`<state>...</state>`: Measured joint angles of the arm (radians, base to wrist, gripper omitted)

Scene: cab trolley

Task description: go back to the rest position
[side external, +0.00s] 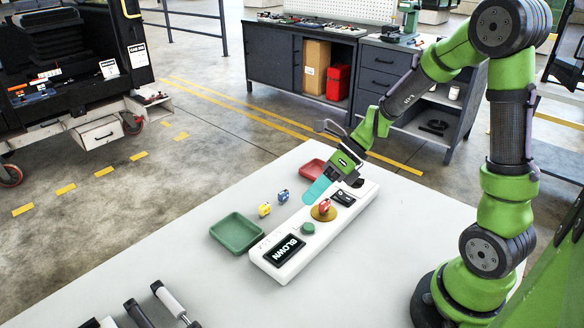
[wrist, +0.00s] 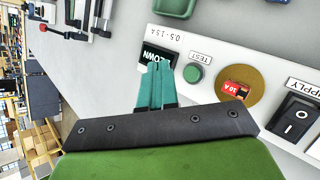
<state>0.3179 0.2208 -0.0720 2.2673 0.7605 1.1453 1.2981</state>
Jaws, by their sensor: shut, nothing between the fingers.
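My gripper (side external: 309,198) is shut and empty, its teal fingers pressed together and slanting down above the white tester panel (side external: 282,243). In the wrist view the closed fingers (wrist: 158,66) partly cover the display (wrist: 152,55). In the side view the display (side external: 285,251) reads "BLOWN". A red fuse (side external: 324,205) marked 10A sits on the round gold pad (wrist: 252,77), apart from my fingers. The green test button (wrist: 193,73) is beside the pad. A black supply switch (wrist: 297,117) is at the panel's other end.
A green tray (side external: 237,233) and a red tray (side external: 312,169) stand beside the panel. A yellow fuse (side external: 264,209) and a blue fuse (side external: 283,196) lie between them. Several tools (side external: 169,300) lie at the near table edge. Much of the white table (side external: 185,262) is bare.

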